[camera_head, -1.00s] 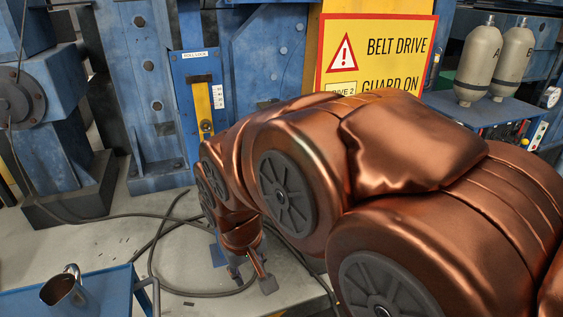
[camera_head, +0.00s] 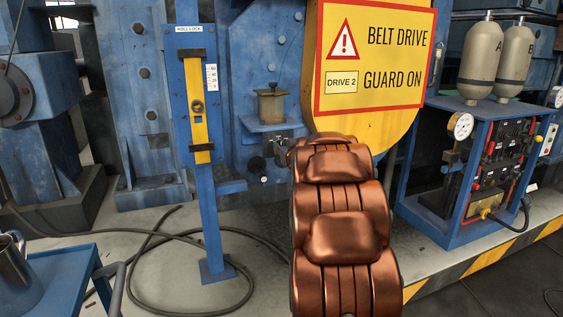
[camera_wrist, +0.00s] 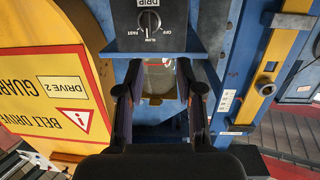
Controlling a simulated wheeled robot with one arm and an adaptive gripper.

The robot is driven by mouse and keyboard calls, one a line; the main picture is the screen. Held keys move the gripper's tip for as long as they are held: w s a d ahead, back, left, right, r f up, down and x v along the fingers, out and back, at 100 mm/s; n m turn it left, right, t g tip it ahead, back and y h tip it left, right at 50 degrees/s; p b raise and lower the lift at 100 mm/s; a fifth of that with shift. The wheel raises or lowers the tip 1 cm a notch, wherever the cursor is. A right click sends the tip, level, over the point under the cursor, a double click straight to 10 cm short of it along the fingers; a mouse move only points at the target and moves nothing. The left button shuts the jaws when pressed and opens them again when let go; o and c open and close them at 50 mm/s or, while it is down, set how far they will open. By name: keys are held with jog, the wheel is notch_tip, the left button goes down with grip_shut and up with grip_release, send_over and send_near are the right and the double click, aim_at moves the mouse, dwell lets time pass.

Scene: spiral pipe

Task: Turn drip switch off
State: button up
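The drip switch (camera_wrist: 150,20) is a round black knob on a dark panel marked DRIP, FAST, SLOW and OFF, at the top of the wrist view. Its light pointer line looks roughly upright in the picture, near SLOW rather than OFF. My gripper (camera_wrist: 159,72) is open and empty. Its two dark fingers point toward the blue machine just below the switch panel in the picture, apart from the knob. In the head view my copper arm (camera_head: 342,240) reaches toward the machine by the oil cup (camera_head: 271,106). The switch is hard to make out there.
A blue cart with gauge (camera_head: 460,126) and bottles is at right. A blue table (camera_head: 60,285) is at lower left.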

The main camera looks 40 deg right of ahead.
aim_at(281, 142)
jog(key=shift+n+t+y, duration=0.3)
jog(key=shift+t, duration=0.5)
jog(key=shift+w+d+f+b, duration=0.3)
jog(key=shift+w+d+b, duration=0.1)
jog(key=shift+w+d, duration=0.7)
jog(key=shift+w+d+f+b, duration=0.4)
jog(key=shift+w+d, duration=0.45)
jog(key=shift+w, duration=0.5)
jog(key=shift+w+d+f+b, duration=0.25)
jog(key=shift+w+d+b, duration=0.2)
jog(key=shift+w+d, duration=0.65)
jog(key=shift+w+a, duration=0.1)
jog(key=shift+a, duration=0.05)
grip_shut()
